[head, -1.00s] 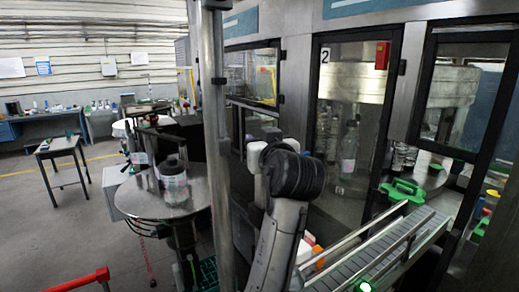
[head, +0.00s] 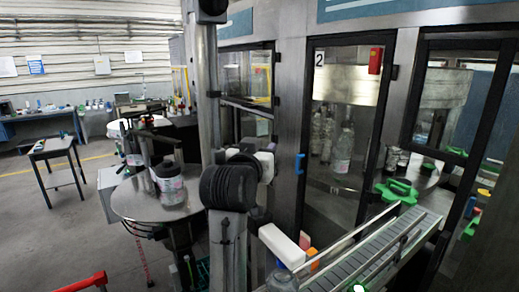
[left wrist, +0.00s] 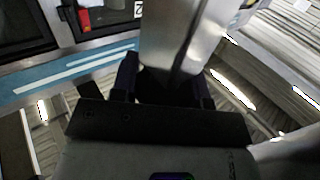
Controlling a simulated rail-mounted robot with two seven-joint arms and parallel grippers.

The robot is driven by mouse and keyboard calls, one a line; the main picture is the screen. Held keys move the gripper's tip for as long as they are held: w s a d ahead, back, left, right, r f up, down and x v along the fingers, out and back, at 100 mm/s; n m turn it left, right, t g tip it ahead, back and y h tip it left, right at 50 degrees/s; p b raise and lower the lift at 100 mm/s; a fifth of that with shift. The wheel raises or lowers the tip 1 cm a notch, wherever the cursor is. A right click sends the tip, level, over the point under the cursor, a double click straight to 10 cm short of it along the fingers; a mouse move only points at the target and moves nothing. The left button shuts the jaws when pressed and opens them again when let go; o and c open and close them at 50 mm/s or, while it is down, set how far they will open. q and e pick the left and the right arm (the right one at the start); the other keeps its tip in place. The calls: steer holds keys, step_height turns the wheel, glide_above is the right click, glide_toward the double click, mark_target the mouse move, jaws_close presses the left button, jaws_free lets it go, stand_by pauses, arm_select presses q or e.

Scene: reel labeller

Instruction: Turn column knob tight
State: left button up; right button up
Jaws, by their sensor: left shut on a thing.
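The metal column (head: 205,110) stands upright left of the labeller, with a dark fitting (head: 207,10) at its top. A dark thing that looks like the column knob (left wrist: 168,85) is between the jaws of my left gripper (left wrist: 166,75) in the left wrist view, mostly hidden by them. The jaws are shut on it, and the bright column (left wrist: 185,32) rises just beyond. In the head view my arm (head: 230,188) stands beside the column; its jaws cannot be made out there. My right gripper is not in view.
A round table (head: 135,205) with a labelled bottle (head: 167,184) is left of the column. The conveyor (head: 370,255) and a green part (head: 396,191) are at right. Glass doors (head: 345,130) stand behind the arm. The floor at left is mostly open.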

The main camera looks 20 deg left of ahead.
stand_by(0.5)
arm_select(q)
steer(key=o, duration=0.9)
steer(key=shift+s, duration=0.1)
steer(key=s, duration=1.3)
steer(key=shift+s+d, duration=0.2)
steer(key=shift+s, duration=0.15)
